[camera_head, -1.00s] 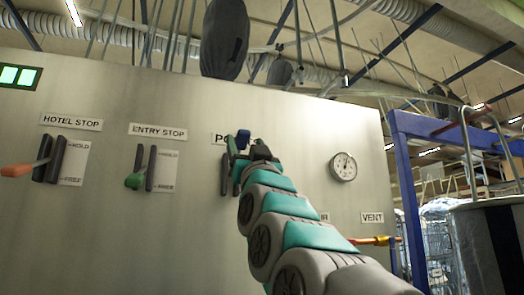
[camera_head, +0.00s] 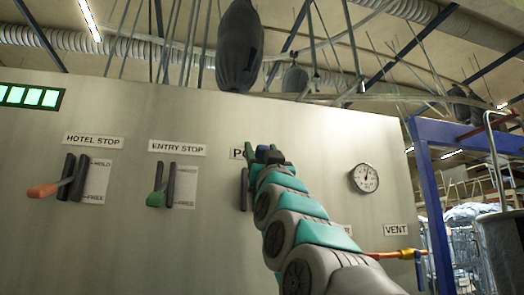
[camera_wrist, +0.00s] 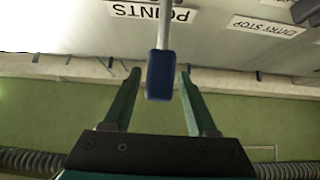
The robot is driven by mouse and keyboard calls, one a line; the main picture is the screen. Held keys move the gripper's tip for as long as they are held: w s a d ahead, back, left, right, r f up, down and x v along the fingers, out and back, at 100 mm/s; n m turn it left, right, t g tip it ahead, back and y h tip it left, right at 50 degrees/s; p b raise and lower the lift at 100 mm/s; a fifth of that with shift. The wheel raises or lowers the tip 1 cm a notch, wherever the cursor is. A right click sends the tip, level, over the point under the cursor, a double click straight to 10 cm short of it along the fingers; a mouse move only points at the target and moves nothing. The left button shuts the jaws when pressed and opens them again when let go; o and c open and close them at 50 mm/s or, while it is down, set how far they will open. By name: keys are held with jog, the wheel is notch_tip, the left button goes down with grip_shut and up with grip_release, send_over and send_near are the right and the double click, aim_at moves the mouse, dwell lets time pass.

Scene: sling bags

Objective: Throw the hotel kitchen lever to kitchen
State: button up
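A lever with a blue handle (camera_head: 262,152) stands out from the panel, by a label (camera_head: 237,153) that is mostly hidden by my arm. In the wrist view the label reads POINTS (camera_wrist: 150,12), and the blue handle (camera_wrist: 160,75) is between my two fingers. My gripper (camera_wrist: 158,76) is open, with a gap visible on each side of the handle. In the head view my gripper (camera_head: 270,157) is at the handle, and my arm hides much of the lever's slot. No HOTEL or KITCHEN position marking for this lever can be read.
To the left are an orange HOTEL STOP lever (camera_head: 42,191) and a green ENTRY STOP lever (camera_head: 156,199). A gauge (camera_head: 365,178) and a copper-coloured handle (camera_head: 392,255) by the VENT label (camera_head: 396,230) are right of my arm. A blue frame (camera_head: 432,190) stands farther right.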

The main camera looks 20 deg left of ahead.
grip_shut()
dwell(1.1)
